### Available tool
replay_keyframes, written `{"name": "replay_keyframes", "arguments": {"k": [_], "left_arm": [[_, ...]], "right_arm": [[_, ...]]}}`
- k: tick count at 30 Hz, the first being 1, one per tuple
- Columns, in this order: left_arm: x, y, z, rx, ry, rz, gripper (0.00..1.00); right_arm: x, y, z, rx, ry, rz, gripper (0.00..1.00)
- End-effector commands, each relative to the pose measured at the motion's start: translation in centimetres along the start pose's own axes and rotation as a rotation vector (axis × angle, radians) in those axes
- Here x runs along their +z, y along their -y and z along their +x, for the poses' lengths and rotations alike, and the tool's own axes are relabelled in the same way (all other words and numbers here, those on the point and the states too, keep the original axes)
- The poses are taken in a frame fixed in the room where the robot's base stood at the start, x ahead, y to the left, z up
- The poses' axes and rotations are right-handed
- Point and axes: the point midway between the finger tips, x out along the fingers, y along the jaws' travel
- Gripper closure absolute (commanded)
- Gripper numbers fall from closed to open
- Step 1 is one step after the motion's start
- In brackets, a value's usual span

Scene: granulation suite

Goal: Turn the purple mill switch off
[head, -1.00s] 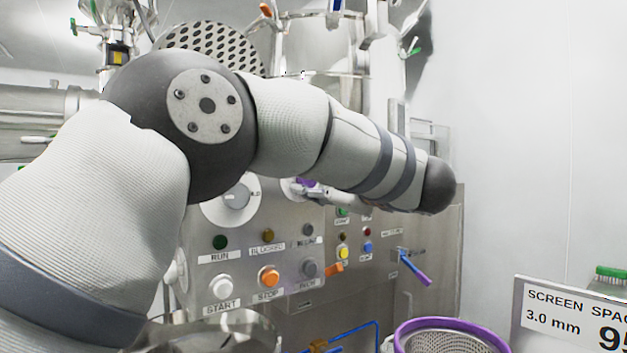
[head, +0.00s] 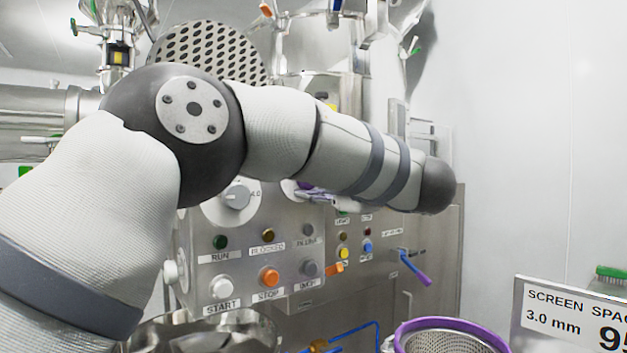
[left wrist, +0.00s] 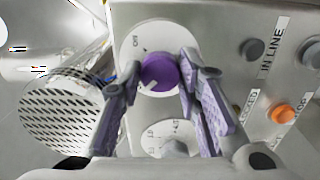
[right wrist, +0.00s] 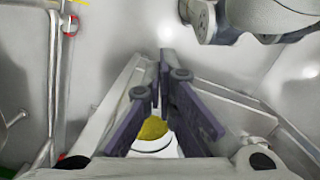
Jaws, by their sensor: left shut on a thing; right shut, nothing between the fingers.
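The purple mill switch (left wrist: 160,70) is a round knob on a white dial plate on the steel panel. In the left wrist view my left gripper (left wrist: 161,75) has one finger on each side of the knob and is shut on it. In the head view only a sliver of the purple switch (head: 304,185) shows, mostly hidden by my left arm and gripper (head: 316,194). The dial marks are too small to read surely. My right gripper (right wrist: 163,68) is shut and empty in the right wrist view, away from the switch.
The panel (head: 235,265) carries a grey dial (head: 238,196), a white start button (head: 222,287) and an orange stop button (head: 268,277) below. A purple-rimmed sieve (head: 450,335) stands at bottom right. A sign (head: 570,312) stands at the right edge.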

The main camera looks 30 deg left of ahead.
Motion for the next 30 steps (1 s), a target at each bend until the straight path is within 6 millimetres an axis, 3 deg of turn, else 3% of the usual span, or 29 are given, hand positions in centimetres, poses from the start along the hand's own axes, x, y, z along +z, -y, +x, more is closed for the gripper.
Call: {"name": "replay_keyframes", "arguments": {"k": [11, 12, 14, 23, 26, 30], "left_arm": [[0.0, 0.1, 0.0, -0.001, 0.0, -0.003, 0.97], [0.0, 0.1, 0.0, -0.002, 0.0, -0.003, 0.62], [0.0, 0.1, 0.0, -0.001, 0.0, -0.003, 0.49], [0.0, 0.0, -0.1, 0.0, 0.0, -0.002, 0.49], [0.1, 0.0, -1.4, 0.001, 0.002, -0.001, 0.49], [0.1, -0.1, -5.1, 0.003, 0.004, -0.003, 0.49]], "right_arm": [[0.0, 0.0, 0.0, 0.0, 0.0, 0.0, 1.0], [0.0, 0.0, 0.0, 0.0, 0.0, 0.0, 1.0], [0.0, 0.0, 0.0, 0.0, 0.0, 0.0, 1.0], [0.0, 0.0, 0.0, 0.0, 0.0, 0.0, 1.0], [0.0, 0.0, 0.0, 0.0, 0.0, 0.0, 1.0], [0.0, 0.0, 0.0, 0.0, 0.0, 0.0, 1.0]]}}
